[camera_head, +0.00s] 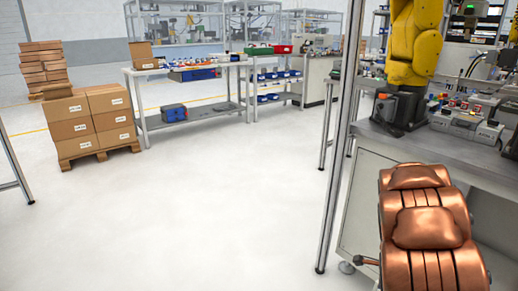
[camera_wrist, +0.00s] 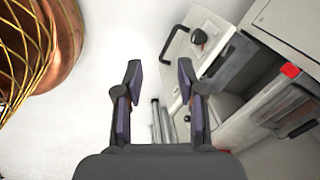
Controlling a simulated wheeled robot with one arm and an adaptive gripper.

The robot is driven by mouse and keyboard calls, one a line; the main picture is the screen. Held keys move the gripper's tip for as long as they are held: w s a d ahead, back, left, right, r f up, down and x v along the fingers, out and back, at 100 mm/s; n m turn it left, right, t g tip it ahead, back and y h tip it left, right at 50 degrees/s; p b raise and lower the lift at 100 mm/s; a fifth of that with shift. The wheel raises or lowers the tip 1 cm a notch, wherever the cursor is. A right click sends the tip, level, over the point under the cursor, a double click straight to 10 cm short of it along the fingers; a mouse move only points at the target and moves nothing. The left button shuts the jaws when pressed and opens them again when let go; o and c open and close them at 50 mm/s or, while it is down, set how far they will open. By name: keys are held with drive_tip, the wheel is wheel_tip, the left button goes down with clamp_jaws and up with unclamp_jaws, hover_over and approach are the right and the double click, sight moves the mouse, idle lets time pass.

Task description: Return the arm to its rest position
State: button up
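My gripper (camera_wrist: 160,72) shows in the wrist view with its two dark fingers spread apart. Nothing is between the fingers. Beyond them are pale floor and a grey-white cabinet with a dark handle (camera_wrist: 176,42). The gripper does not show in the head view. Copper-coloured segments, probably part of my arm, fill the lower right of the head view.
A grey workbench (camera_head: 478,158) with a yellow industrial arm (camera_head: 414,45) stands at the right, behind a metal post (camera_head: 337,150). Stacked cartons (camera_head: 88,122) sit on a pallet at the left. A shelved table (camera_head: 190,112) stands farther back. The middle floor is clear.

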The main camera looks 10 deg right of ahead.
drive_tip(key=s+a+r+n+g+y+p, duration=0.1)
drive_tip(key=s+a+r+n+p, duration=0.2)
drive_tip(key=a+r+n+p, duration=0.7)
drive_tip(key=s+a+r+n+y+p, duration=0.1)
drive_tip(key=s+a+r+n+p, duration=0.25)
drive_tip(key=a+r, duration=1.3)
drive_tip(key=s+a+r+n+g+p, duration=0.1)
drive_tip(key=s+a+r+n+p, duration=0.1)
drive_tip(key=s+r+n+p, duration=0.4)
drive_tip(key=s+a+r+n+h+p, duration=0.1)
drive_tip(key=s+a+r+n+p, duration=0.2)
drive_tip(key=s+r+n+p, duration=0.3)
drive_tip(key=s+r, duration=0.4)
drive_tip(key=r, duration=0.5)
drive_tip(key=shift+r+g+p, duration=0.35)
drive_tip(key=shift+r+g, duration=0.05)
